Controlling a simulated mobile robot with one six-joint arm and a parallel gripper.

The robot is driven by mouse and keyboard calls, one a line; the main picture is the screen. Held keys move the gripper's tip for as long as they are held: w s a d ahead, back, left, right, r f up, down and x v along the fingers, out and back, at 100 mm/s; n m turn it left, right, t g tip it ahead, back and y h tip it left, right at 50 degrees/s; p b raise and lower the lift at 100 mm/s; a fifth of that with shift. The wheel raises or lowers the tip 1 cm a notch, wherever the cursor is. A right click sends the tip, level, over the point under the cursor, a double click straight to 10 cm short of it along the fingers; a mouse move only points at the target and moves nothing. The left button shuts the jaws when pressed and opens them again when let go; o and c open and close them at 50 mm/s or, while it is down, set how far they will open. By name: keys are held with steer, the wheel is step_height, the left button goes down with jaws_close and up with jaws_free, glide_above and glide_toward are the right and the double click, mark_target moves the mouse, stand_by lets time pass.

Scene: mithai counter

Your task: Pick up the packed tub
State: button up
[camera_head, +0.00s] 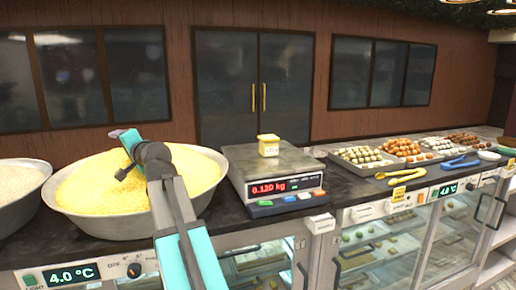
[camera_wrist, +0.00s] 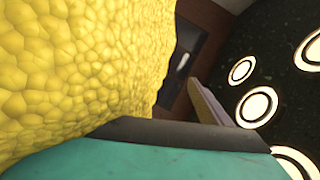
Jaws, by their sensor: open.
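The packed tub (camera_head: 268,145) is a small yellow tub with a pale lid. It stands upright on the steel top of the weighing scale (camera_head: 290,164), whose red display reads 0.120 kg. My gripper (camera_head: 125,137) is at the far left of the tub, over the wide bowl of yellow sweets, well apart from the tub. It is open and holds nothing that I can see. In the wrist view, a mauve finger (camera_wrist: 212,106) shows beside a close yellow mass of sweets (camera_wrist: 70,70). The tub cannot be made out in the wrist view.
The steel bowl (camera_head: 205,197) stands left of the scale, with another bowl (camera_head: 18,190) at the far left. Trays of sweets (camera_head: 362,158) and yellow tongs (camera_head: 398,172) lie on the counter to the right. Glass cases are below. The space above the scale is free.

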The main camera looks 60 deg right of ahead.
steer(key=s+d+m+h, duration=0.2)
steer(key=s+d+m, duration=0.55)
steer(key=d, duration=0.45)
steer(key=m+g+h+b, duration=0.15)
steer(key=m+h, duration=0.45)
steer(key=m, duration=1)
glide_toward(272, 142)
steer(key=w, duration=0.2)
steer(key=w+r, duration=0.1)
steer(key=w, duration=0.4)
steer(key=shift+w+d+r, duration=0.2)
steer(key=shift+r, duration=0.05)
steer(key=s+m, duration=0.1)
steer(key=s+f+m, duration=0.1)
steer(key=s+d+m, duration=0.1)
steer(key=s, duration=0.1)
steer(key=shift+f+h, duration=0.15)
steer(key=shift+h, duration=0.25)
steer(key=shift+s+d+f+m, duration=0.1)
steer(key=shift+s+f+m, duration=0.15)
steer(key=shift+s+m, duration=0.25)
steer(key=shift+w, duration=0.15)
steer(key=p+x, duration=0.1)
steer(key=x, duration=0.6)
steer(key=shift+w+d, duration=0.1)
steer(key=shift+w, duration=0.05)
steer(key=shift+w+d+f+p, duration=0.1)
steer(key=shift+w+d+p, duration=0.25)
steer(key=shift+w, duration=0.2)
